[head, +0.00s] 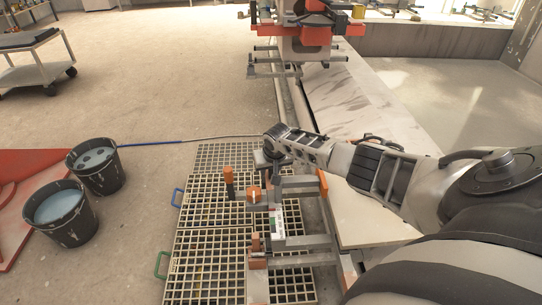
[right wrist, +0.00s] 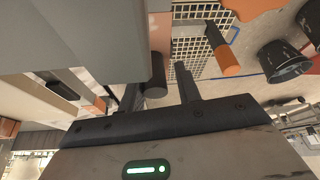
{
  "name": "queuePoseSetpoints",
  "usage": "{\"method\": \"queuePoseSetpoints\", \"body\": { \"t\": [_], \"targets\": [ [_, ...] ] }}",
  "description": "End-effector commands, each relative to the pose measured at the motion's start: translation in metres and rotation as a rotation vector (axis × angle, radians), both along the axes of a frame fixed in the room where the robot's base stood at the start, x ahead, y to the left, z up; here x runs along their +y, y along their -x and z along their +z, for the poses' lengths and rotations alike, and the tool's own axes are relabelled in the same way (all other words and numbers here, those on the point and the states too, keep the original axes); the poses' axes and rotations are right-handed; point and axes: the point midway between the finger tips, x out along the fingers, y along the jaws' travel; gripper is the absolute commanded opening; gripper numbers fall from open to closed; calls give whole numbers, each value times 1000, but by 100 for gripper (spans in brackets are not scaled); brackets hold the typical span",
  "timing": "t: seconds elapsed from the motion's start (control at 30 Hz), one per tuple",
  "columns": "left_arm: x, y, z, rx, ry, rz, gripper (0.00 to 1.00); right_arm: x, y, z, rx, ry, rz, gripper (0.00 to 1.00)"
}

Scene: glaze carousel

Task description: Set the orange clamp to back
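The orange clamp's grey bars and orange blocks stand at the slab's left edge, over a floor grating (head: 205,235). An orange block (head: 253,195) is at its middle and another (head: 256,243) nearer me. A dark handle with an orange part (head: 229,180) stands just left; an orange and dark cylinder (right wrist: 228,62) shows in the right wrist view. My right gripper (head: 266,162) is low over the clamp's far end. Its fingers (right wrist: 158,95) are apart, with a dark rounded knob (right wrist: 157,72) showing between them; contact cannot be told. My left gripper is out of view.
Two black buckets (head: 95,167) (head: 62,213) stand left of the grating beside a red sheet (head: 28,190). A pale slab (head: 365,110) runs along the right. A red and grey machine (head: 305,40) is at the far end.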

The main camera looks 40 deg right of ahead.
Motion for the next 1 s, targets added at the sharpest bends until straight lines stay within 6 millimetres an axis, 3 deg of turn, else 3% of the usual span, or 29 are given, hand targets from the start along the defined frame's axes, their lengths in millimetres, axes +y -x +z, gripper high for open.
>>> {"method": "queuePoseSetpoints", "body": {
  "t": [0.17, 0.3, 0.7, 1.0],
  "targets": [
    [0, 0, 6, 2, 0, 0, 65, 2, 2, 8, -1, -1, 2, 32],
    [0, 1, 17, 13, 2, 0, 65, 5, 10, 32, -1, 0, 4, 32],
    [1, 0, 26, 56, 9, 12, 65, 20, 42, 116, -2, 1, 3, 32],
    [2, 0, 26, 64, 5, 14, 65, 27, 54, 145, 0, 1, 0, 32]
  ]
}}
